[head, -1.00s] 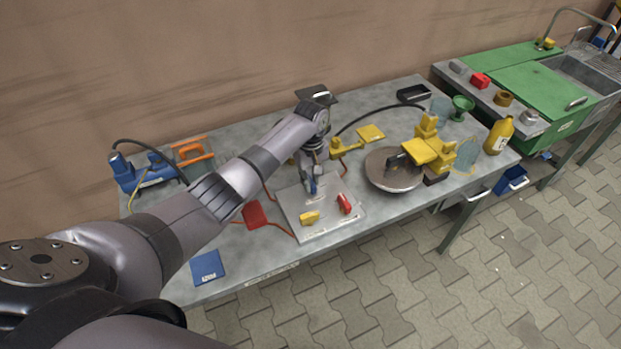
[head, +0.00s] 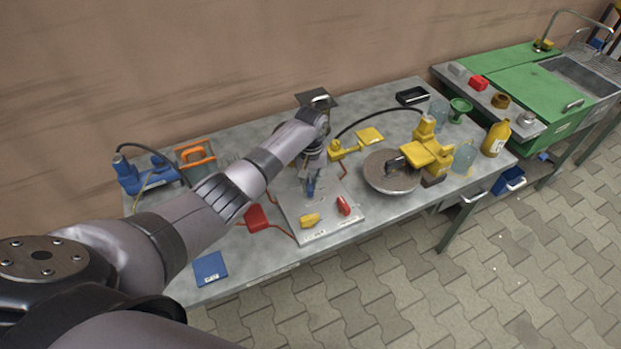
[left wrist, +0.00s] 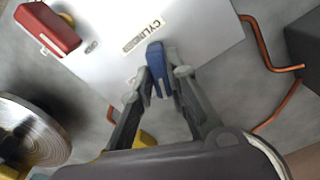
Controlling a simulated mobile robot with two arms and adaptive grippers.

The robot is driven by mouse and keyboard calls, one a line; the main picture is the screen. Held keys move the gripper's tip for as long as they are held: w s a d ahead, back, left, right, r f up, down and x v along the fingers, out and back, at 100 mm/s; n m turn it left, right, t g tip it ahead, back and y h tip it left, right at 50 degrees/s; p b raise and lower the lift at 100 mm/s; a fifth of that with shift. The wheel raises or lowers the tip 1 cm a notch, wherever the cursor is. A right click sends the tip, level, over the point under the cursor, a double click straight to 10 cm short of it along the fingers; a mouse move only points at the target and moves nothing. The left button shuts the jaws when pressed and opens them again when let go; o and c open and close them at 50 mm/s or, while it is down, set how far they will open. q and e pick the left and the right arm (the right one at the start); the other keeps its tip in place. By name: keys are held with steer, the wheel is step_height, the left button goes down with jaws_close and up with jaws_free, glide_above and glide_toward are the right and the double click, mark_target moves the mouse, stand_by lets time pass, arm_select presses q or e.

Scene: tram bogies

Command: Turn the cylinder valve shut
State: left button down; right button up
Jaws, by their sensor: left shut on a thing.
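A light grey panel (head: 328,202) lies on the workbench and carries a blue, a red and a yellow handle. The blue handle (head: 311,187) is at the panel's far side, beside a label that reads "CYLIN…" in the left wrist view, the rest hard to read. My left gripper (head: 311,178) reaches down from above and is shut on this blue handle, which shows between the fingertips in the left wrist view (left wrist: 155,60). The red handle (head: 344,205) and the yellow handle (head: 310,220) stand nearer the front edge, clear of the gripper. My right gripper is not in view.
A round metal disc (head: 388,178) and a yellow clamp-like device (head: 428,152) stand right of the panel. A red item (head: 257,217) and copper pipes (left wrist: 262,48) lie beside it. A blue tool (head: 145,175) and a blue booklet (head: 210,270) are at the left.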

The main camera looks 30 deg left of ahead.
mark_target(310, 184)
arm_select(q)
steer(key=m, duration=0.3)
steer(key=shift+r+p, duration=0.1)
steer(key=shift+p, duration=0.25)
steer(key=m, duration=0.3)
steer(key=shift+m+p, duration=0.3)
steer(key=m, duration=0.4)
steer(key=shift+w, duration=0.1)
steer(key=shift+m, duration=1.2)
steer(key=c, duration=1.6)
jaws_free()
steer(key=shift+o, duration=0.2)
step_height(310, 184, up, 12)
